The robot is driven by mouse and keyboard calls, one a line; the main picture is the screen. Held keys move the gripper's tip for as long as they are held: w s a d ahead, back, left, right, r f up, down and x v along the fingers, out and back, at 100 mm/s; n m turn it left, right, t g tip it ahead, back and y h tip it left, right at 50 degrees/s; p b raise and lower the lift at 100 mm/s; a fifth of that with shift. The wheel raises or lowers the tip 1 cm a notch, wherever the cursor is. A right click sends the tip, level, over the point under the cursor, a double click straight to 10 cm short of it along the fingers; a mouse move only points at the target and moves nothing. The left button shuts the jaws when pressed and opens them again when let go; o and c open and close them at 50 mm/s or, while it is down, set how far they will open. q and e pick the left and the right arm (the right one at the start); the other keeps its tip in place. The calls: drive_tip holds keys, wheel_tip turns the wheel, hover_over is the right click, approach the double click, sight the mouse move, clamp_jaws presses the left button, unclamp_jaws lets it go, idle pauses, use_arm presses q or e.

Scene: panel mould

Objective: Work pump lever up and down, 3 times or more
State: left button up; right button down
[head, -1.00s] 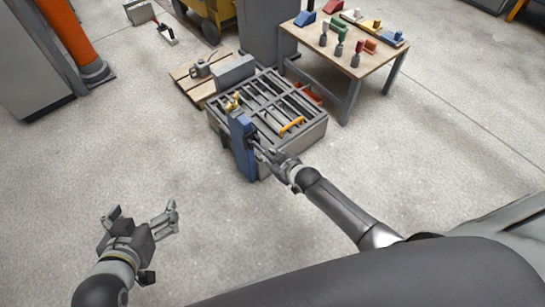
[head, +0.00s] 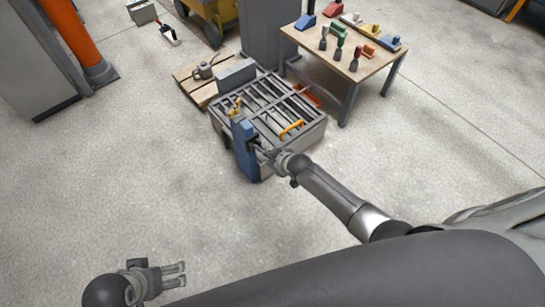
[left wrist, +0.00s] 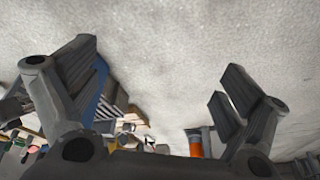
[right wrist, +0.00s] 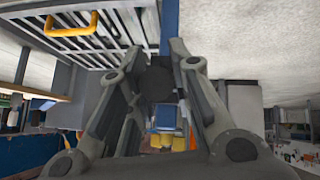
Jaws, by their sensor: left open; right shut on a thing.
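The blue pump (head: 245,152) stands upright at the near left corner of the grey slatted panel mould (head: 312,137). My right gripper (head: 262,152) is at the pump's right side. In the right wrist view its fingers (right wrist: 158,80) close on a dark piece, which seems to be the pump lever (right wrist: 158,86). The lever's full length and angle are hidden by the gripper in the head view. My left gripper (head: 183,275) is open and empty, low over bare floor at the bottom left; its spread fingers show in the left wrist view (left wrist: 160,105).
A yellow-orange handle (head: 291,130) lies on the mould top. A workbench (head: 345,55) with coloured blocks and tools stands behind right. A wooden pallet (head: 190,88) lies behind left. An orange column (head: 65,35) stands far left. Floor at left is clear.

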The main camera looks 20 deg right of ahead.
drive_tip(key=r+g+p, duration=0.1)
drive_tip(key=w+r+g+p, duration=0.1)
drive_tip(key=p, duration=0.1)
drive_tip(key=shift+a+h, duration=0.15)
drive_tip(key=shift+h, duration=0.15)
use_arm(q)
wheel_tip(320, 180, down, 15)
drive_tip(key=shift+s+g+p, duration=0.4)
drive_tip(key=shift+s+p, duration=0.05)
use_arm(e)
drive_tip(key=shift+r, duration=0.1)
drive_tip(key=c, duration=1.3)
unclamp_jaws()
use_arm(q)
drive_tip(key=shift+d, duration=0.1)
use_arm(e)
drive_tip(key=a+v, duration=0.1)
drive_tip(key=v, duration=1.1)
drive_tip(key=shift+d, duration=0.4)
drive_tip(key=shift+w+r, duration=0.1)
drive_tip(key=shift+w, duration=0.1)
